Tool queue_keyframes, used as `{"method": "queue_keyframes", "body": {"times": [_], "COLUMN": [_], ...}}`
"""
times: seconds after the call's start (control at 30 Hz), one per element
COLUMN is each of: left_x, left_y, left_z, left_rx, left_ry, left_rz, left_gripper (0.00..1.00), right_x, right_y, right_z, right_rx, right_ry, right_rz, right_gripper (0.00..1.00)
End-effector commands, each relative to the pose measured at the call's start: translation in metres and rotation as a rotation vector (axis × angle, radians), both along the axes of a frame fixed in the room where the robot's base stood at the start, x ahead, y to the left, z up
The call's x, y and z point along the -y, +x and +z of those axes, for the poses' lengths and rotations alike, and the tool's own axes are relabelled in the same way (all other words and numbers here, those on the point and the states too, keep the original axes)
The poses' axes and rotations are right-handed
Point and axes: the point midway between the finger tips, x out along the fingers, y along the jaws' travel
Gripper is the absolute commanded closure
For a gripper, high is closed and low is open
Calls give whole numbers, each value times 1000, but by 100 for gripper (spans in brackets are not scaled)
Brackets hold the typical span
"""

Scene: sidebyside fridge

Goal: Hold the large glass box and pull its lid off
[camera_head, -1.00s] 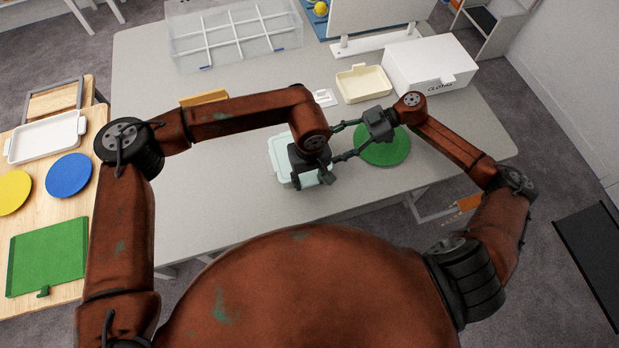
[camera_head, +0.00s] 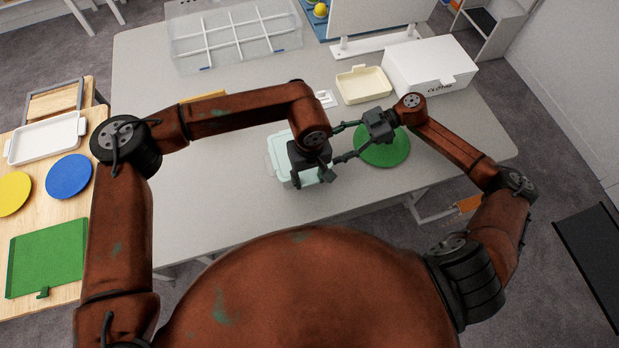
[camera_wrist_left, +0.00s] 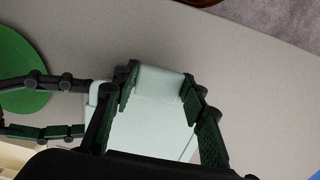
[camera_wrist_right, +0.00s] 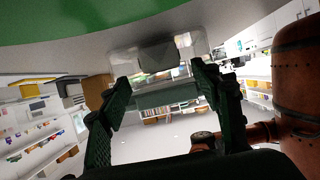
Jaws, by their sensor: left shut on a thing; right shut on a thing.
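The glass box (camera_head: 279,152), with a pale mint lid, sits near the table's front edge, partly hidden under my left arm. It also shows in the left wrist view (camera_wrist_left: 150,130). My left gripper (camera_wrist_left: 160,83) is shut on a pale mint end part of the box or lid; I cannot tell which. My right gripper (camera_head: 337,144) comes in from the right, its fingers reaching the box's right side. Any gap between lid and box is hidden.
A green disc (camera_head: 383,147) lies under my right gripper. A cream tray (camera_head: 363,84) and a white box (camera_head: 430,66) stand behind. A clear divided case (camera_head: 235,35) is at the back left. The table (camera_head: 215,185) is clear left of the glass box.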

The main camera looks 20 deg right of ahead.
Motion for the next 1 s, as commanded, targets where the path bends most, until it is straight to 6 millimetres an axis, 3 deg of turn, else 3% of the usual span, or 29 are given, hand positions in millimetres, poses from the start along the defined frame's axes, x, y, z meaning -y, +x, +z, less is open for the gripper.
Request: {"method": "queue_keyframes", "body": {"times": [0.67,1.0], "left_x": [0,0], "left_y": [0,1], "left_z": [13,36], "left_rx": [2,3], "left_ry": [0,-1], "left_rz": [0,0], "left_gripper": [90,90], "right_x": [1,1], "right_y": [-2,-2], "right_z": [-6,-6], "right_rx": [-6,-6], "right_ry": [-9,-9], "right_rz": [1,1], "right_gripper": [83,83]}}
